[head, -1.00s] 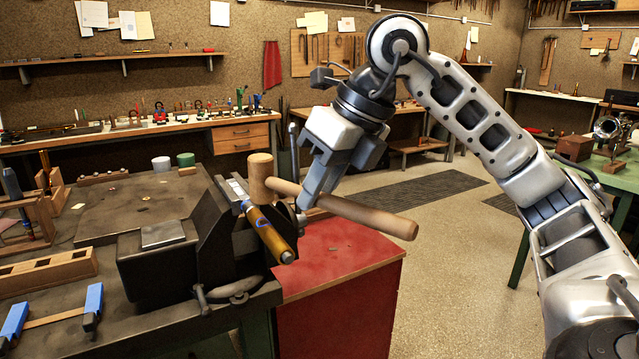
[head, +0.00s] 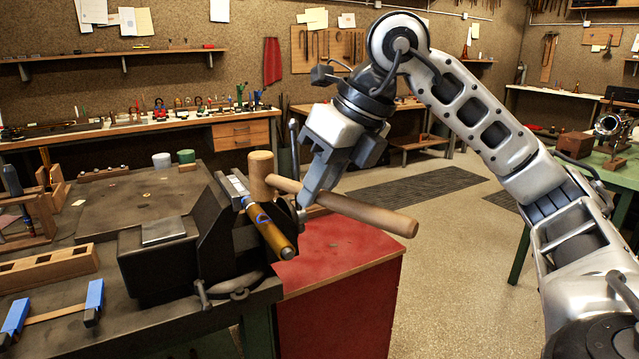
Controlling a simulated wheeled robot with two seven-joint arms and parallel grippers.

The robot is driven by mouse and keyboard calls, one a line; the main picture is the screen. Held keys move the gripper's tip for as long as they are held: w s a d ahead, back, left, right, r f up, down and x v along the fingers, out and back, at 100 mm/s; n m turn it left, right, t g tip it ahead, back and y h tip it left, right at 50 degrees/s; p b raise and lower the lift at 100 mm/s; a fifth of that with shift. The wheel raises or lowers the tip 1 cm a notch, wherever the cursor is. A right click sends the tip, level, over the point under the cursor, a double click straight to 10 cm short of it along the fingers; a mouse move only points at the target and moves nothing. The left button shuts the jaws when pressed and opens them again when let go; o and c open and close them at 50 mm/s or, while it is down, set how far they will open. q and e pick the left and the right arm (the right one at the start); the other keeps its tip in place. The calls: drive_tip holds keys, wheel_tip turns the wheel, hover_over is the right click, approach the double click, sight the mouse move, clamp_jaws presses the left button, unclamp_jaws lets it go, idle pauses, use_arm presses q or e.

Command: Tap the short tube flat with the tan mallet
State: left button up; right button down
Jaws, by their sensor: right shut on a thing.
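The tan mallet (head: 368,213) has a wooden head (head: 261,174) and a long handle pointing right and toward me. My right gripper (head: 303,203) is shut on the mallet's handle near the head. The short brass tube (head: 268,229) lies at a slant at the vise (head: 208,235), with a blue mark on it and a grey end toward me. The mallet head is just behind the tube in the picture; I cannot tell whether they touch. My left gripper is not in view.
The dark workbench (head: 126,203) holds a wooden block with slots (head: 45,268) and blue-ended clamps (head: 94,296) at the left. A red cabinet (head: 340,275) stands right of the vise. Open floor lies beyond, and a green table (head: 620,175) is at the far right.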

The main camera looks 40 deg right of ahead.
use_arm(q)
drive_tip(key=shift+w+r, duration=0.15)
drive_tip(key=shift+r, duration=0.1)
